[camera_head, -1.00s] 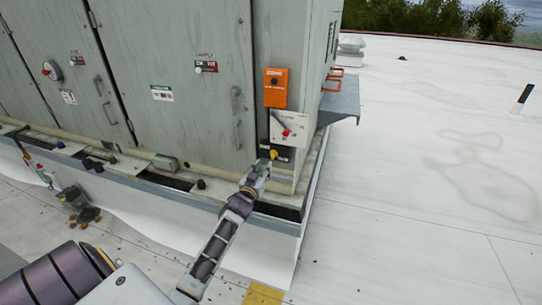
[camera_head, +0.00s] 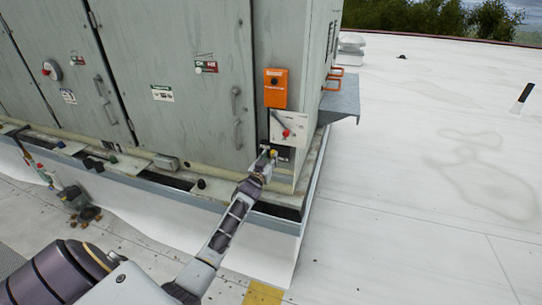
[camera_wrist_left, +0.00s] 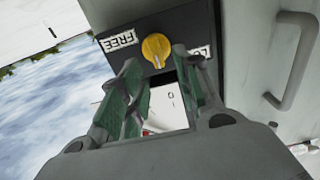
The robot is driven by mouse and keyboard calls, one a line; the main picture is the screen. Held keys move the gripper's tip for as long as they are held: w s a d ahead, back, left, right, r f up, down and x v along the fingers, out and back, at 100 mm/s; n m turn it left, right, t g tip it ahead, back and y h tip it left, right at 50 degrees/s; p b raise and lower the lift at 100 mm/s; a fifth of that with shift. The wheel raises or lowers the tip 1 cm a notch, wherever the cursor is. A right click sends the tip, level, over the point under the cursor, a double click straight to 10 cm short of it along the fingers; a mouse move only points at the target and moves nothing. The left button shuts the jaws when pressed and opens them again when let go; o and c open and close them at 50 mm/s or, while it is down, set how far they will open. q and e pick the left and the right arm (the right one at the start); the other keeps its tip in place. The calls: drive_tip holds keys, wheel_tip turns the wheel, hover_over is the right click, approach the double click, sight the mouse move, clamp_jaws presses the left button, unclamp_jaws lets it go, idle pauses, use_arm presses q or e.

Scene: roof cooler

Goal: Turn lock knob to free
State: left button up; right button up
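The yellow lock knob (camera_wrist_left: 156,47) sits on a dark plate (camera_wrist_left: 125,62) in the left wrist view. An upside-down FREE label (camera_wrist_left: 119,40) is left of it, and a partly hidden label starting "LO" (camera_wrist_left: 200,53) is right of it. A pale mark shows at the knob's lower edge. In the head view a bit of the knob (camera_head: 274,153) shows past my left gripper (camera_head: 267,154). In the left wrist view my left gripper (camera_wrist_left: 158,62) is open, its green-padded fingers apart on either side just below the knob. Contact cannot be told. My right gripper is out of view.
Above the knob are a white panel with a red-centred switch (camera_head: 286,132) and an orange box (camera_head: 276,88). Door handles (camera_head: 237,134) stand out to the left. A metal ledge (camera_head: 340,105) juts out at right. The white roof (camera_head: 430,170) is open on the right.

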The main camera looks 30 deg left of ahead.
use_arm(q)
drive_tip(key=shift+x, duration=1.3)
clamp_jaws()
